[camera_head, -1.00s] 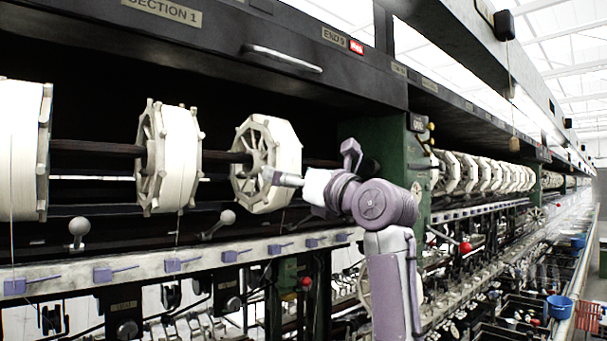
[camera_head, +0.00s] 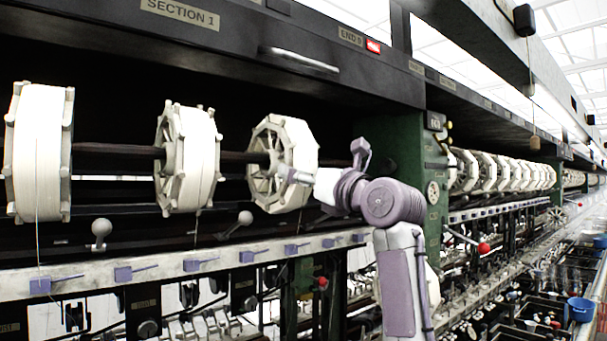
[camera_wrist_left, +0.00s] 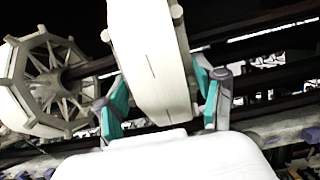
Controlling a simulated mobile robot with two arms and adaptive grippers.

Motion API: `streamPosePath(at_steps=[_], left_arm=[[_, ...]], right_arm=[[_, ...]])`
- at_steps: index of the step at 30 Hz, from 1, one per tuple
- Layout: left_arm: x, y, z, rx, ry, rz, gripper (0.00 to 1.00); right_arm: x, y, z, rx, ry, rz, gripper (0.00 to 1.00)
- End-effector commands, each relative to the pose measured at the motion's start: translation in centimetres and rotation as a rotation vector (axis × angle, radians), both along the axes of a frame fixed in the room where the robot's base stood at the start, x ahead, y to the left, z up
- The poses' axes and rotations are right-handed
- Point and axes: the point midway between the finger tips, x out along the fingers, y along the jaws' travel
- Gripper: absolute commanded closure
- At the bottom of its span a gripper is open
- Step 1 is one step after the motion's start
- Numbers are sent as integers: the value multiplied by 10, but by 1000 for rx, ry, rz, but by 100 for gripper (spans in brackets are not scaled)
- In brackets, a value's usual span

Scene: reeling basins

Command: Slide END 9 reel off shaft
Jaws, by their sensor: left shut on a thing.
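The white END 9 reel (camera_head: 298,150), with a pale spoked frame, hangs on the dark horizontal shaft (camera_head: 240,157) under the END 9 label (camera_head: 351,37). My left gripper (camera_head: 296,178) is at the lower right part of this reel. In the left wrist view, the reel (camera_wrist_left: 152,60) stands between the two teal-padded fingers of my left gripper (camera_wrist_left: 162,105), which is shut on it. The reel's far side and the shaft's end behind my arm are hidden. My right gripper is not in view.
Two more white reels, a middle one (camera_head: 200,160) and a left one (camera_head: 42,150), sit on the same shaft. A green upright frame (camera_head: 400,140) stands behind my arm. A rail with purple levers (camera_head: 200,262) runs below the reels.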

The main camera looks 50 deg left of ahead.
Motion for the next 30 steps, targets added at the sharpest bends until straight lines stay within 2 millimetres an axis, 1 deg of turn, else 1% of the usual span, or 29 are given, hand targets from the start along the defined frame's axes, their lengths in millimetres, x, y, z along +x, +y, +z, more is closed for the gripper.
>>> streamPosePath(at_steps=[7,24,30], left_arm=[[0,0,0,0,0,-1,74],[0,-1,9,3,-1,-1,74],[0,-1,9,3,-1,-1,74]], right_arm=[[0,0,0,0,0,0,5],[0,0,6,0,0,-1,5],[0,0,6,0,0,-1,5]])
